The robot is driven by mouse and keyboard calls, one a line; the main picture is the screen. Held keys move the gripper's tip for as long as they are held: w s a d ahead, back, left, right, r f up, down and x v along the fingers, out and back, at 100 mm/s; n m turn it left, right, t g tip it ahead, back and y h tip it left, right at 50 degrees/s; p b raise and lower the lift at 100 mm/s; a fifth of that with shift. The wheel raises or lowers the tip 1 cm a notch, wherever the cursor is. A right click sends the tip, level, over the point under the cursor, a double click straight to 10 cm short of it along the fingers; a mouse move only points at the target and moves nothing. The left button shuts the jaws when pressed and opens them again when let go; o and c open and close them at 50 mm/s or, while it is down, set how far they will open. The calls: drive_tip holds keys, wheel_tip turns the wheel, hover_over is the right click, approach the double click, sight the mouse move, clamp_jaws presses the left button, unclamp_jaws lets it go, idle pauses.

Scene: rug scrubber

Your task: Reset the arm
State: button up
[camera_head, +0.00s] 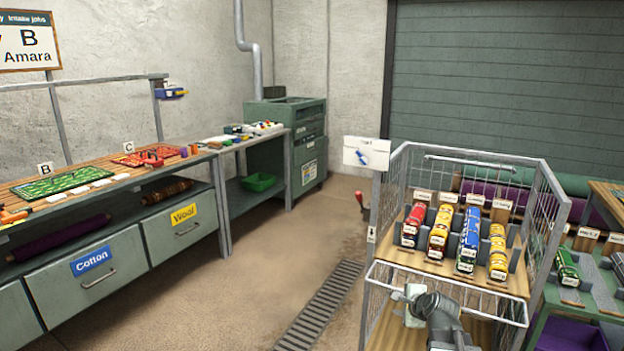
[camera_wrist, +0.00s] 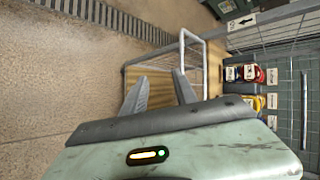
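My gripper (camera_wrist: 160,75) shows in the wrist view with its two grey fingers spread apart and nothing between them. In the head view my gripper (camera_head: 403,296) is at the lower right, at the front of the wire cart (camera_head: 552,215), near its front rail. I cannot tell whether it touches the rail. In the wrist view the cart's white rail (camera_wrist: 204,62) is just beyond and right of the fingers, with a wooden shelf behind them.
A workbench with a Cotton drawer (camera_head: 93,268) runs along the left. A floor drain (camera_head: 318,308) crosses the open floor.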

drive_tip(key=s+a+f+n+g, duration=0.65)
drive_tip(key=s+a+n, duration=0.4)
drive_tip(key=a, duration=0.25)
drive_tip(key=s+d+f+n+g+h, duration=0.2)
drive_tip(key=s+d+n+g, duration=0.15)
drive_tip(key=s+n, duration=0.4)
wheel_tip(320, 180, up, 18)
drive_tip(key=p, duration=1.8)
drive_tip(key=shift+s+n, duration=0.2)
drive_tip(key=shift+n, duration=0.2)
drive_tip(key=shift+f, duration=0.15)
